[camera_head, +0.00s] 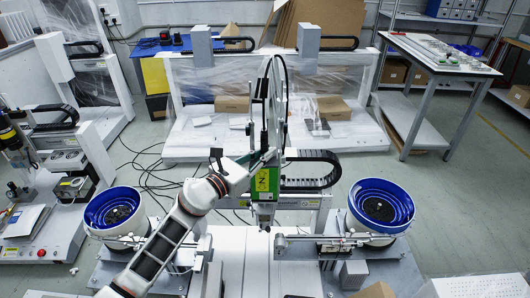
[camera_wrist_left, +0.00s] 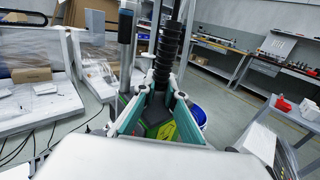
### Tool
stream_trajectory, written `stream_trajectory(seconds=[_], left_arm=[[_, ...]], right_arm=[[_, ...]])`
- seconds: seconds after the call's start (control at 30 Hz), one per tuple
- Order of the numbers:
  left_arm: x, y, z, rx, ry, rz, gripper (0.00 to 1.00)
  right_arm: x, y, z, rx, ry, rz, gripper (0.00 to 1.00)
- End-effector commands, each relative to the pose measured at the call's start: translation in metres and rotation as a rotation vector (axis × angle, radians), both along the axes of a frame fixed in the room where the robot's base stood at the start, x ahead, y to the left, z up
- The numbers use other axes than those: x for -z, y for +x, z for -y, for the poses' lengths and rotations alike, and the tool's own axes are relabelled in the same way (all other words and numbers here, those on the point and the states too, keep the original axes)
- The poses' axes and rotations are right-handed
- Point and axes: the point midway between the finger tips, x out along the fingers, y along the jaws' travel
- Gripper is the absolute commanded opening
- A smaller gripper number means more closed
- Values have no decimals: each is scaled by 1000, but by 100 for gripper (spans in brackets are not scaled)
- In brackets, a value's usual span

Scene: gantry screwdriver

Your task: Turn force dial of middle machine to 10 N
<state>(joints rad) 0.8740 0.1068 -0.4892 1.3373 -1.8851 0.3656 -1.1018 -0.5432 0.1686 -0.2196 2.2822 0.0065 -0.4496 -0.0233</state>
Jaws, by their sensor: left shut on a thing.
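The middle machine's screwdriver unit (camera_head: 266,182), with a green and yellow label, hangs from the gantry at the centre of the head view. My left arm comes in from the lower left, and my left gripper (camera_head: 262,156) is at the upper part of this unit. In the left wrist view my left gripper (camera_wrist_left: 162,94) has its two fingers on either side of the unit's black ribbed shaft (camera_wrist_left: 166,55), shut on it near its lower end. The green body (camera_wrist_left: 160,130) shows between the fingers. The force dial and its scale cannot be made out. My right gripper is not in view.
Blue-rimmed bowl feeders stand left (camera_head: 116,210) and right (camera_head: 381,205) of the middle machine. A cable carrier (camera_head: 310,170) runs just behind the screwdriver unit. Another machine (camera_head: 45,200) stands at the left, and a plastic-covered one (camera_head: 270,100) behind. A workbench (camera_head: 440,55) is at the back right.

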Motion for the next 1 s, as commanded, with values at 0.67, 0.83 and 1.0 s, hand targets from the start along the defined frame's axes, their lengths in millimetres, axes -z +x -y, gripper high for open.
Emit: stream_trajectory(seconds=[0.67,0.83,1.0], left_arm=[[2,-15,-15,0,2,-1,28],[2,-41,-37,0,3,-2,28],[2,-66,-59,0,3,-2,28]], right_arm=[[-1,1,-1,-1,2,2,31],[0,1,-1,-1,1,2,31],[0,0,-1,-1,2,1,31]])
